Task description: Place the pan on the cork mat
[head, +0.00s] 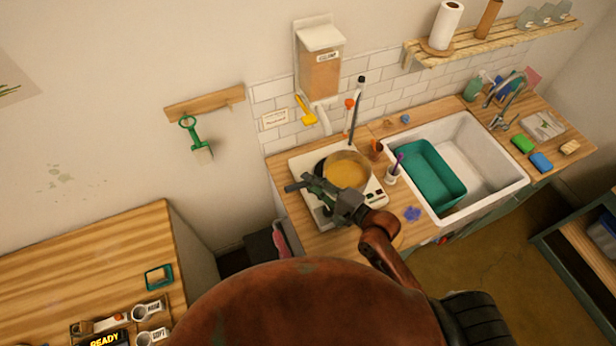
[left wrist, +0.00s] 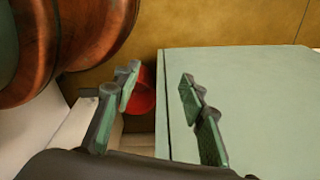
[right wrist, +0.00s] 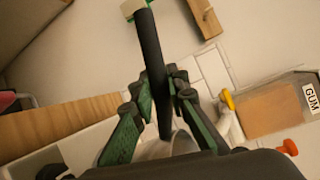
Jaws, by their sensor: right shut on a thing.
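The pan (head: 346,170), with yellow-brown contents, is at the white hob (head: 308,163) on the counter. I cannot tell whether it rests on the hob or hangs just above it. My right gripper (head: 322,192) is shut on the pan's dark handle, which also shows between the fingers (right wrist: 160,100) in the right wrist view. A tan patch (head: 398,239) beside my right forearm may be the cork mat; the arm hides most of it, so I cannot be sure. My left gripper (left wrist: 158,78) is open and empty, seen only in the left wrist view.
A white sink (head: 480,150) with a teal basin (head: 425,170) lies right of the hob. A pale green panel (left wrist: 250,90) is close to my left gripper.

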